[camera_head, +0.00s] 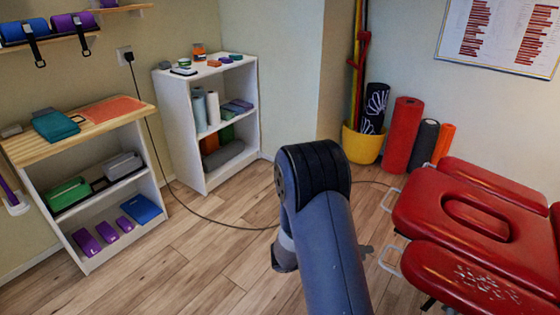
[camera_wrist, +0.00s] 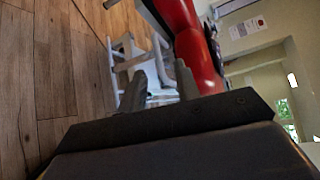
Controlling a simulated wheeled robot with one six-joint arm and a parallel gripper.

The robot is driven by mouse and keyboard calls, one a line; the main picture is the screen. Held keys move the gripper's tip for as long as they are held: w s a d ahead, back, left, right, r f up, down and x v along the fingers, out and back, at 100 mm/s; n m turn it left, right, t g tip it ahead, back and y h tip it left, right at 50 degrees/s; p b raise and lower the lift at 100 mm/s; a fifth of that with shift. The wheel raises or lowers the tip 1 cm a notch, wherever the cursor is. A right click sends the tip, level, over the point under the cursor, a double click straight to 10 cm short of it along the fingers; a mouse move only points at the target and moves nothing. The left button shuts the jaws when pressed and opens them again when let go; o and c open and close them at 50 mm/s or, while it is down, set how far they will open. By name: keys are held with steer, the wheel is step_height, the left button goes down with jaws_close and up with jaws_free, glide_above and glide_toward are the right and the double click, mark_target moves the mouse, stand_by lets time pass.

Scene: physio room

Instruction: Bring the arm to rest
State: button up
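My arm (camera_head: 325,220) rises from the bottom of the head view and bends at a dark joint in the middle of the picture. The arm hides most of my gripper there; only a small dark part shows at its right side. In the wrist view, my gripper (camera_wrist: 160,86) has its two grey fingers apart, with nothing held between them. The wrist view is turned on its side, with the floor at left. The fingers are in the air, clear of any surface.
A red treatment table (camera_head: 430,215) stands at right; it also shows in the wrist view (camera_wrist: 196,50). A white shelf (camera_head: 188,130) and a wood-topped shelf (camera_head: 95,113) line the left wall. A cable (camera_head: 185,205) crosses the open wooden floor (camera_head: 190,270). A yellow bucket (camera_head: 362,146) stands behind.

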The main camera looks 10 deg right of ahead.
steer(key=f+b+x, duration=0.1)
steer(key=b+x, duration=0.1)
steer(key=x, duration=0.7)
steer(key=shift+d+f, duration=0.15)
steer(key=shift+d, duration=0.1)
